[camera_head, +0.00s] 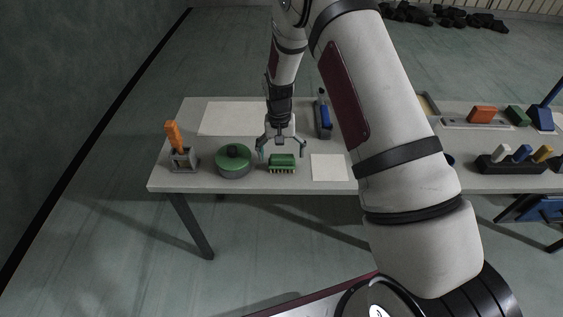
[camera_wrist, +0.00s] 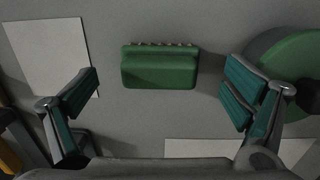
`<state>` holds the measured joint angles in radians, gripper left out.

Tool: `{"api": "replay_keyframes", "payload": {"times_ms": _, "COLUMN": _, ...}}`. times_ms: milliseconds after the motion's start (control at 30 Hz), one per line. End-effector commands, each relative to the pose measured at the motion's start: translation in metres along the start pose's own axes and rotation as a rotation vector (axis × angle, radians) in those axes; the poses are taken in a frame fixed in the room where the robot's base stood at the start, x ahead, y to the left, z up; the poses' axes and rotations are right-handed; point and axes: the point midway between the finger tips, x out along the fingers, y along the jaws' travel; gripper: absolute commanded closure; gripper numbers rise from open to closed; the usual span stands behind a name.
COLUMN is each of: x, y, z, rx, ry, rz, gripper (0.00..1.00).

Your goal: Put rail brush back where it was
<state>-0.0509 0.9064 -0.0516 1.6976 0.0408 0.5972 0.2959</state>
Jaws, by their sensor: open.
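The rail brush, taken to be the green block with a row of pale bristles (camera_head: 283,160), lies on the grey table near its front edge. It sits between the green-lidded pot and the small white square. In the wrist view the brush (camera_wrist: 160,70) lies on bare table, bristles along its upper edge. My gripper (camera_head: 281,152) is open above it, one finger to each side. In the wrist view the teal finger pads stand apart from the brush, with a gap on both sides, and nothing is held.
A green-lidded pot (camera_head: 234,161) stands close left, with an orange-handled tool in a grey holder (camera_head: 183,160) beyond it. A small white square (camera_head: 329,167) lies right, a larger white sheet (camera_head: 228,119) behind. A blue item in a dark holder (camera_head: 324,117) stands behind right.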

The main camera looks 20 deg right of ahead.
Motion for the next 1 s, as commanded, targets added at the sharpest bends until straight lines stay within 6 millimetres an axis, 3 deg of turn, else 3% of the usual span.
{"api": "replay_keyframes", "payload": {"times_ms": 100, "x": -0.027, "y": -0.001, "z": -0.001, "rx": 0.0, "ry": 0.003, "rz": -0.001, "gripper": 0.05}}
{"api": "replay_keyframes", "payload": {"times_ms": 300, "x": -0.058, "y": 0.0, "z": 0.0, "rx": -0.001, "ry": 0.001, "rz": 0.0, "gripper": 0.05}}
{"api": "replay_keyframes", "payload": {"times_ms": 667, "x": -0.083, "y": 0.001, "z": 0.002, "rx": -0.004, "ry": 0.007, "rz": -0.004, "gripper": 0.05}}
{"api": "replay_keyframes", "payload": {"times_ms": 767, "x": -0.108, "y": 0.003, "z": 0.008, "rx": -0.014, "ry": 0.027, "rz": -0.014, "gripper": 0.05}}
{"api": "replay_keyframes", "payload": {"times_ms": 1000, "x": -0.205, "y": 0.021, "z": 0.051, "rx": -0.069, "ry": 0.111, "rz": -0.052, "gripper": 0.05}}
